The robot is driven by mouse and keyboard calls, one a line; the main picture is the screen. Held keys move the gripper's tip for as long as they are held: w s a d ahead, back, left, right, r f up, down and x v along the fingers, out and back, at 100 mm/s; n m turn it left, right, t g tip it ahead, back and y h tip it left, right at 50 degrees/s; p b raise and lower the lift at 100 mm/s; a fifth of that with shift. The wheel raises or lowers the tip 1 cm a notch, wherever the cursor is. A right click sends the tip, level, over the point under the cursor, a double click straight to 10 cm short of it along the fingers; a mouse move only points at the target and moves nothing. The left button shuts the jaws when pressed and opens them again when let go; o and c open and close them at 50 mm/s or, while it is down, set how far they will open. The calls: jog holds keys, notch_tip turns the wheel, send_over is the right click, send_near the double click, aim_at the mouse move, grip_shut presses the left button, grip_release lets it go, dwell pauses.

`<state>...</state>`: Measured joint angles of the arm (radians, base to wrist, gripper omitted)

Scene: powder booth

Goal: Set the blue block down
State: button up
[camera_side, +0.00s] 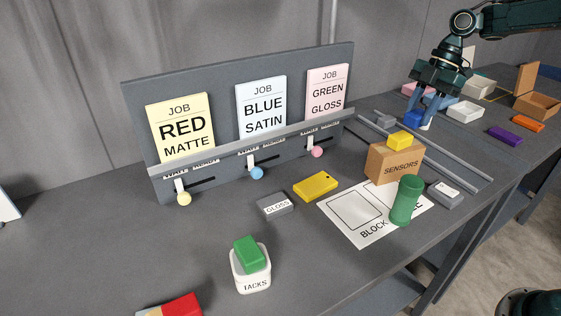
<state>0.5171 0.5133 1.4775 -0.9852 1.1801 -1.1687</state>
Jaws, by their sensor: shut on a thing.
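My gripper (424,112) is at the upper right, pointing down, with its jaws shut on the blue block (412,118). The block sits between the fingers, low over the far right part of the table near the rails. I cannot tell whether its underside touches the surface. Part of the block is hidden by the fingers.
A cardboard SENSORS box (392,165) with a yellow block (399,140) on top stands in front of my gripper. A white tray (464,112) is close on its right. A green cylinder (406,200) stands on a printed sheet (345,222). The table's left middle is clear.

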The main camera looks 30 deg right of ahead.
jog(key=a+r, duration=0.3)
jog(key=a, duration=0.9)
notch_tip(320, 180, up, 3)
send_over(344, 220)
jog(key=d, duration=0.2)
jog(key=f, duration=1.6)
jog(key=shift+a, duration=0.25)
jog(key=shift+f, duration=0.1)
jog(key=shift+f, duration=2.05)
jog(key=shift+f, duration=0.15)
jog(key=o, duration=1)
jog(key=shift+c, duration=0.2)
